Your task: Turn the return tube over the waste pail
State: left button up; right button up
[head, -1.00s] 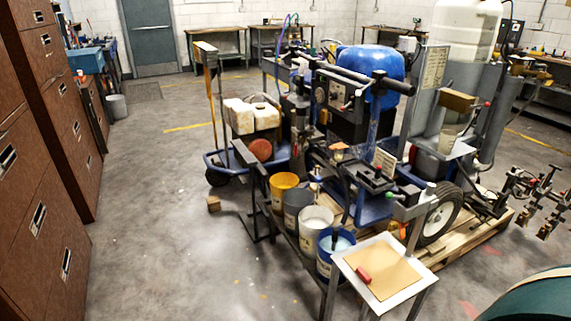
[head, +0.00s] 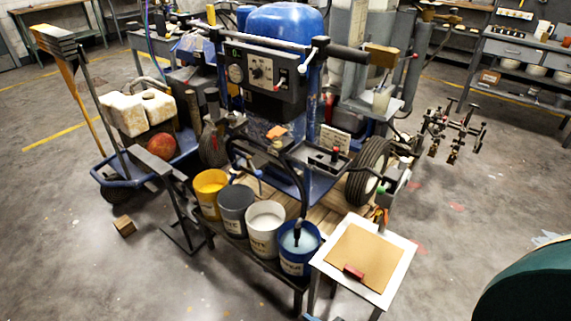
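A row of pails stands on a low bench in front of the blue striper (head: 262,85): yellow (head: 210,194), grey (head: 236,207), white (head: 265,228) and blue (head: 298,248). Their labels are too small to read surely, so I cannot tell which is the waste pail. A black curved tube (head: 303,195) comes down from the machine, its lower end inside the blue pail, which holds pale liquid. A thinner tube (head: 237,174) hangs near the yellow and grey pails; I cannot tell which one is the return tube. Neither of my grippers is in view.
A small white table with a tan board (head: 362,258) and a red block (head: 353,273) stands right of the blue pail. A wooden block (head: 124,226) lies on the floor. A dark green rounded object (head: 530,290) fills the lower right corner.

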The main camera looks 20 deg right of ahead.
aim_at(258, 174)
jog(key=i+j+z, duration=0.3)
jog(key=z, duration=0.15)
jog(key=i+j+z, duration=0.2)
jog(key=j+z, duration=0.25)
jog(key=i+j+z, duration=0.15)
jog(key=j+z, duration=0.15)
jog(key=j, duration=0.2)
jog(key=j+z, duration=0.25)
jog(key=j, duration=0.3)
jog(key=i+z, duration=0.15)
jog(key=i, duration=0.8)
